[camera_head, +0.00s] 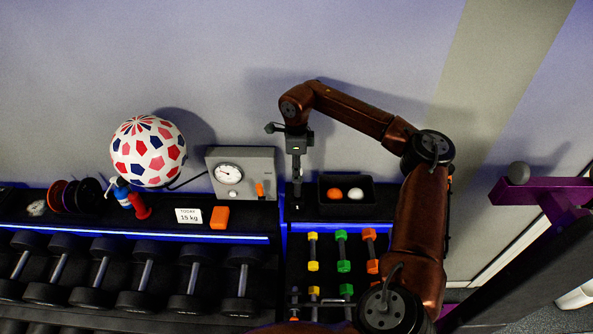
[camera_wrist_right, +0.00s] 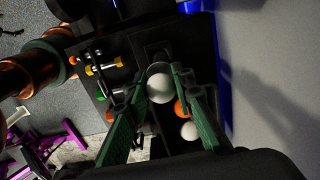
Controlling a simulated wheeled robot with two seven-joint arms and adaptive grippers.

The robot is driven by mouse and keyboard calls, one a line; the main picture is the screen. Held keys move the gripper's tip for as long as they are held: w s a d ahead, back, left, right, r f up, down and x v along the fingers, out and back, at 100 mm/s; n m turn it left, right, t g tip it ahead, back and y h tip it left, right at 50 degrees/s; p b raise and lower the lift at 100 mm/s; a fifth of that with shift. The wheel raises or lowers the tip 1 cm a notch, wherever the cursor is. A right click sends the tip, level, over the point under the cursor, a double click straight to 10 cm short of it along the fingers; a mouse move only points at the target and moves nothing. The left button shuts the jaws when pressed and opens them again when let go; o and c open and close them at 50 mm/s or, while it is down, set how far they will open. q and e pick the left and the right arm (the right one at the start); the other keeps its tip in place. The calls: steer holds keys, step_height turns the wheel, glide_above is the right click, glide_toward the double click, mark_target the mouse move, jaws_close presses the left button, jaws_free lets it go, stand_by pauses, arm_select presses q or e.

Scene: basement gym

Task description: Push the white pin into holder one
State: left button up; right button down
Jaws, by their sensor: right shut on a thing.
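My right gripper (camera_head: 297,188) points down at the shelf, just left of a dark tray (camera_head: 346,213). In the right wrist view, its green fingers (camera_wrist_right: 160,82) are shut on a white round-headed thing (camera_wrist_right: 159,89), which looks like the white pin. Its lower part is hidden, and I cannot tell whether it touches anything below. The tray holds an orange ball (camera_head: 334,194) and a white ball (camera_head: 356,194). The same orange ball (camera_wrist_right: 181,108) and white ball (camera_wrist_right: 189,131) show beside the fingers. I cannot make out which part is holder one. My left gripper is out of view.
A grey box with a gauge (camera_head: 241,171) stands left of the gripper. An orange block (camera_head: 219,218), a sign (camera_head: 188,216) and a patterned ball (camera_head: 148,152) are further left. Dumbbells (camera_head: 243,283) and small coloured weights (camera_head: 343,266) sit below. The wall is close behind.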

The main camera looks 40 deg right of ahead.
steer(key=shift+f+b, duration=1.35)
steer(key=shift+f, duration=1.35)
steer(key=c, duration=1.6)
jaws_free()
step_height(320, 180, up, 12)
steer(key=shift+f, duration=0.1)
